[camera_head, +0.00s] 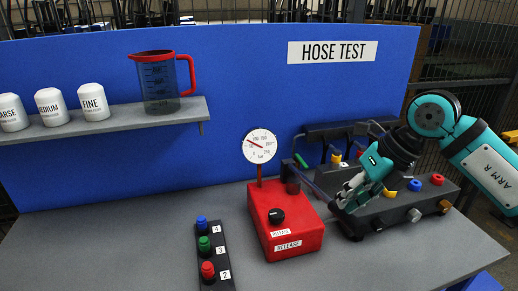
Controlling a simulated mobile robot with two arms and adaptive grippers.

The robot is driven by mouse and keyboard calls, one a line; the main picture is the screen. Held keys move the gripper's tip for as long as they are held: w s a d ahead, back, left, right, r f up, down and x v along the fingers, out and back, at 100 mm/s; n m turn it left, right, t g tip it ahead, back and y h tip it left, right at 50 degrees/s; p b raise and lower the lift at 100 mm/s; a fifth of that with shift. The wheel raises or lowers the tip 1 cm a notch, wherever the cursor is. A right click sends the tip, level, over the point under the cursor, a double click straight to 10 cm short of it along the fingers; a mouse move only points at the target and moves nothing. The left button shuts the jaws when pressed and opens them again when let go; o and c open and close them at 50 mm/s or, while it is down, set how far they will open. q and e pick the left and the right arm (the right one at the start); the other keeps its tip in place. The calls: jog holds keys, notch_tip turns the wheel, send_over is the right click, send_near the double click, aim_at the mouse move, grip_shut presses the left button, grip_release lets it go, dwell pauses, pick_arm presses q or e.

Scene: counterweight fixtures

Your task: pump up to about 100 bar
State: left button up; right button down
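A round white pressure gauge (259,146) stands on a red stem behind the red pump unit (287,237). Its red needle points to the upper left; the small numbers are too blurred for an exact reading. The red unit has a black knob (276,216) on top and a RELEASE label (288,245) at its front. A dark bar (309,182) slants from behind the unit toward my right gripper. My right gripper (348,191) points down-left above the dark fixture, right of the red unit. Its fingers are too small to tell whether they hold anything. My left gripper is out of view.
A dark fixture (385,219) with coloured knobs lies under my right gripper. A numbered button box (213,256) stands left of the red unit. A shelf (100,124) holds white containers and a red-handled jug (160,82). The left tabletop is clear.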

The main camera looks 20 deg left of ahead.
jog(key=shift+f+b, duration=3.5)
jog(key=shift+f, duration=1.35)
notch_tip(320, 180, up, 12)
jog(key=p, duration=0.7)
jog(key=shift+f, duration=0.25)
